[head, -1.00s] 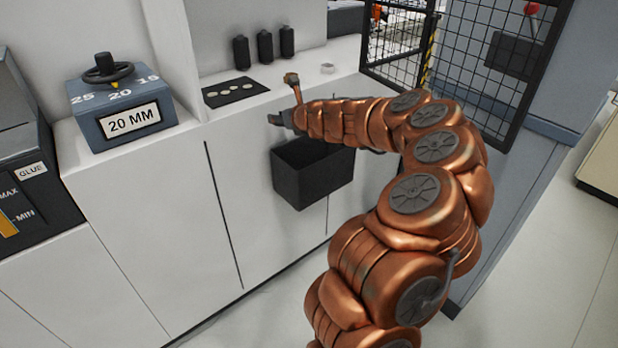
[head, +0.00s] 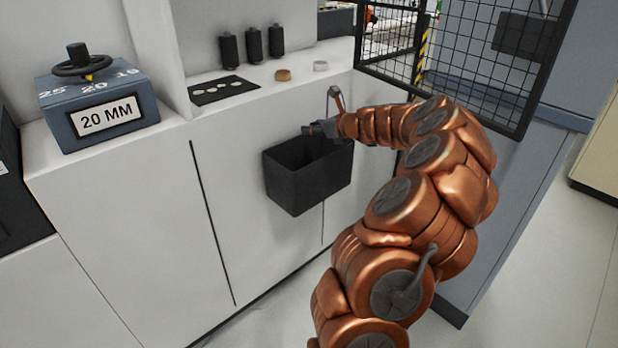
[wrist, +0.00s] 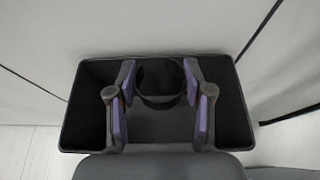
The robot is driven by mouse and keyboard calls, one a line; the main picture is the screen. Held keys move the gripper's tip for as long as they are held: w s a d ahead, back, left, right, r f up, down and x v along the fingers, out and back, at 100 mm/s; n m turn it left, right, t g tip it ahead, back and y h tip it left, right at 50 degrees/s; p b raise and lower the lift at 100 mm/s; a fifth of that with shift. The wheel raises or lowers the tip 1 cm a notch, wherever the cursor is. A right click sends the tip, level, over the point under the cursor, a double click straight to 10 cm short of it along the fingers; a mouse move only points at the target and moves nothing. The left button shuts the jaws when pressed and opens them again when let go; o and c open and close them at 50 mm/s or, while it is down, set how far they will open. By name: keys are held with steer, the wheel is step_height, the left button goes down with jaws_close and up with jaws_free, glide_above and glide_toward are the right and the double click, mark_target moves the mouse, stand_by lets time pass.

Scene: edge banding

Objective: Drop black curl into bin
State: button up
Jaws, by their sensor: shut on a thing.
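The black curl (wrist: 160,103) is a dark ring-shaped band between the two purple-padded fingers of my gripper (wrist: 160,82) in the wrist view. My gripper is shut on it and holds it over the bin's opening. The black bin (head: 305,182) is an open-topped box against the white cabinet front. In the wrist view the bin (wrist: 85,100) surrounds the fingers on both sides. In the head view my gripper (head: 318,129) is at the bin's top, and the curl is too dark to make out there.
On the white counter stand several black cylinders (head: 254,45), a dark card with pale discs (head: 223,90), a tan ring (head: 283,75) and a clear ring (head: 320,66). A blue 20 MM dial box (head: 97,105) sits left. A black mesh guard (head: 470,60) stands right.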

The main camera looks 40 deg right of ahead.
step_height(320, 180, down, 4)
steer(key=b, duration=0.4)
steer(key=shift+f, duration=0.25)
steer(key=o, duration=0.8)
steer(key=v, duration=1.2)
